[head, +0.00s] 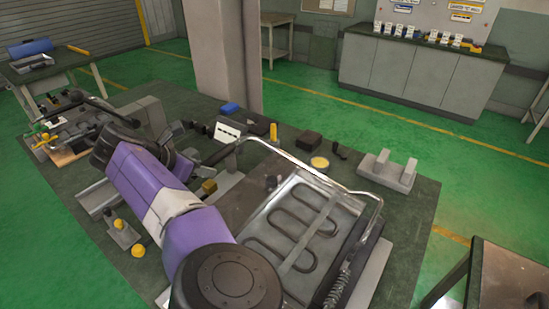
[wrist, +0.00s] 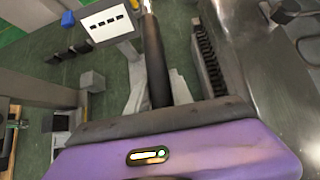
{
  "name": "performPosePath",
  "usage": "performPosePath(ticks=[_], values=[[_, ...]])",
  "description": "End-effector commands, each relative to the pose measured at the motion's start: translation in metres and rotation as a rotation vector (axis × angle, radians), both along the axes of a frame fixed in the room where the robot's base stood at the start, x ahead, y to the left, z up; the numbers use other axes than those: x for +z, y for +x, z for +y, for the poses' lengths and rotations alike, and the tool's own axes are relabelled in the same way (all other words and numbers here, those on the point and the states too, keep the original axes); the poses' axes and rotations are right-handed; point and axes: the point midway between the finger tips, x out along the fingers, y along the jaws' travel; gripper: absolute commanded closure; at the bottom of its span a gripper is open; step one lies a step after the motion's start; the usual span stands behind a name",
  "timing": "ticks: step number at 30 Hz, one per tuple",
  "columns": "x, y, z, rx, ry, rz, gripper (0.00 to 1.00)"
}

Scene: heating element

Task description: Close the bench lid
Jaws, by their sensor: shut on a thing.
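The bench unit (head: 262,198) stands on the green-topped table, with a looping heating element (head: 290,240) visible in its metal tray. A bent metal bar (head: 310,172) rises around the tray and runs left toward my gripper (head: 185,162). I take this bar to be the lid's handle. In the wrist view, a dark rod (wrist: 156,60) with a shiny upper end runs down to my gripper (wrist: 160,108). My gripper is shut on this rod. My fingertips and the exact contact are hidden behind my purple wrist. The lid panel itself cannot be made out clearly.
A grey block with two uprights (head: 388,172) stands right of the unit. A yellow-topped round tin (head: 319,163), a dark block (head: 309,141) and a white card (head: 227,131) lie behind it. A pillar (head: 222,50) stands behind the table.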

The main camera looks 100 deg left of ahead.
Motion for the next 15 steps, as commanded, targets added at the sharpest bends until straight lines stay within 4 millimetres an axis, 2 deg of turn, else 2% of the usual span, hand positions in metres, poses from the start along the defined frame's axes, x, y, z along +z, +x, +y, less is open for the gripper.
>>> performPosePath(ticks=[7,8,9,11,15], values=[[-0.0031,-0.0018,-0.0021,0.002,-0.006,0.003,1.0],[-0.003,-0.0019,-0.0022,0.002,-0.007,0.003,0.69],[-0.0029,-0.0018,-0.0021,0.002,-0.006,0.003,0.61],[-0.0023,-0.0017,-0.0018,0.002,-0.005,0.002,0.51],[-0.0012,-0.0011,-0.0012,0.001,-0.003,0.002,0.51]])
